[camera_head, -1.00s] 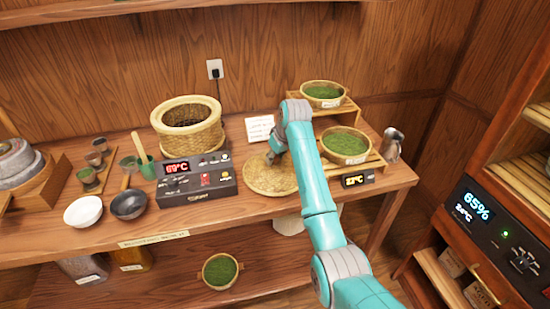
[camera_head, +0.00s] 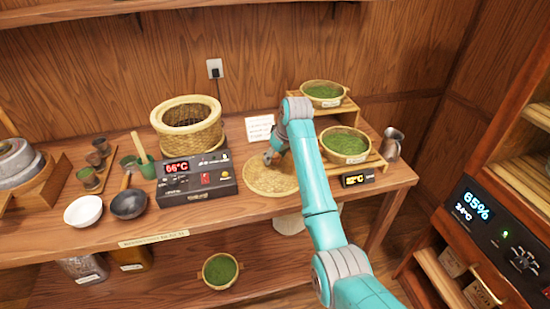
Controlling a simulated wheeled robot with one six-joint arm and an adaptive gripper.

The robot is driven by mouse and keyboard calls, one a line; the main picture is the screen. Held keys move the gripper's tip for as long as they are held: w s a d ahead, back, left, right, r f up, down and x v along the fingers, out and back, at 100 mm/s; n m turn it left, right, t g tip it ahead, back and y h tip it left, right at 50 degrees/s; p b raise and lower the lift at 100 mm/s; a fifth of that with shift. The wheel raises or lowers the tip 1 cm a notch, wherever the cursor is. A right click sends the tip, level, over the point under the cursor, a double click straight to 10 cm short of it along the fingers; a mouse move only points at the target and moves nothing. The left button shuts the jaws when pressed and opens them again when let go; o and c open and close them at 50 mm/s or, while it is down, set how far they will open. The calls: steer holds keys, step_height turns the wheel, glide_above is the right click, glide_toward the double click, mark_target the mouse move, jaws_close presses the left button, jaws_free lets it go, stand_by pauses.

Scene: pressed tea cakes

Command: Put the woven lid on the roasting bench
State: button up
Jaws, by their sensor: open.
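The woven lid (camera_head: 264,181) is a round, flat, straw-coloured disc. It lies on the wooden roasting bench (camera_head: 215,213), right of the control box and left of the stepped wooden stand. My gripper (camera_head: 269,158) is open at the lid's far upper edge, low over it. My arm comes in from the lower right and hides part of the lid's right side. I cannot tell whether the fingertips touch the lid.
A woven basket (camera_head: 188,124) stands open behind the control box (camera_head: 197,179), which reads 66°C. Trays of green leaf (camera_head: 346,143) sit on the stand beside a metal jug (camera_head: 392,144). A white bowl (camera_head: 83,211) and dark ladle (camera_head: 129,204) lie left. A white card (camera_head: 259,128) stands behind.

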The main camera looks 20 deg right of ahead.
steer(key=v, duration=1.1)
